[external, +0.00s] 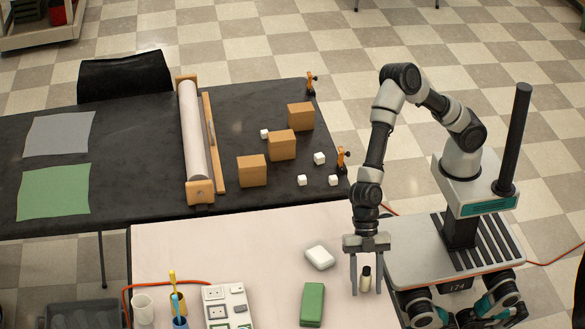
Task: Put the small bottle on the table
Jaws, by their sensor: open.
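A small bottle (366,283) with a dark cap and a pale body is upright between the two fingers of my gripper (366,290). The gripper points down at the right side of the light-topped table (240,245). Its fingers are open, one on each side of the bottle, with slim gaps visible. I cannot tell whether the bottle's base touches the table.
A socket panel (229,306), a white cup (144,309) and brush holders (180,304) stand further left. A dark table (130,190) behind holds brown boxes (282,145) and white cubes.

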